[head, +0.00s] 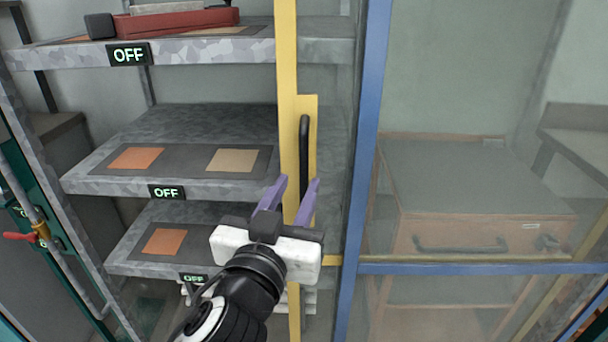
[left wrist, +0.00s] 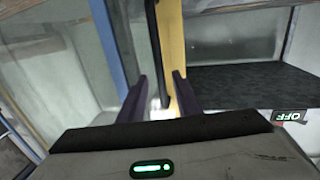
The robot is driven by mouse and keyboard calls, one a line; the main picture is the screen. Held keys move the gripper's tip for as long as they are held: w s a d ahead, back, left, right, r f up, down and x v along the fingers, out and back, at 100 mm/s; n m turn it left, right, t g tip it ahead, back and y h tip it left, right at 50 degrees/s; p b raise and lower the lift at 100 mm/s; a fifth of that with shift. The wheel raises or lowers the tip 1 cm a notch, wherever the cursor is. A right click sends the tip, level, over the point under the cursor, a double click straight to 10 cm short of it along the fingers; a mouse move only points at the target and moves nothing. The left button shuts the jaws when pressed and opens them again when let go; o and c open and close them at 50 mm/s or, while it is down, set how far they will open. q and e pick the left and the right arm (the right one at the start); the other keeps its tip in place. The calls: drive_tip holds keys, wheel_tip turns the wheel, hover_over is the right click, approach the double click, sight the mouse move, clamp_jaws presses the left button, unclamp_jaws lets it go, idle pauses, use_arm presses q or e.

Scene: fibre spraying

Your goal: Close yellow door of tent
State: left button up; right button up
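The yellow door shows as an upright yellow frame bar (head: 287,80) in the head view, left of a blue post. A black upright handle (head: 304,145) is fixed to its yellow plate. My left gripper (head: 299,182) has purple fingers, spread apart at the lower part of the handle. In the left wrist view, the yellow bar (left wrist: 171,40) and black handle (left wrist: 151,35) run down toward the gap between the fingers (left wrist: 157,85). I cannot tell whether the fingers touch either one. My right gripper is not in view.
Grey shelves (head: 190,115) with orange and tan squares and OFF signs stand at the left. The blue frame (head: 369,120) is right of the door bar. Behind clear panelling at the right is a wooden drawer cabinet (head: 470,190). A red-handled valve (head: 20,236) is at the far left.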

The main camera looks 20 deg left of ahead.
sight(303, 174)
use_arm(q)
drive_tip(key=w, duration=0.5)
drive_tip(key=shift+w+a, duration=0.25)
drive_tip(key=shift+w, duration=0.1)
clamp_jaws()
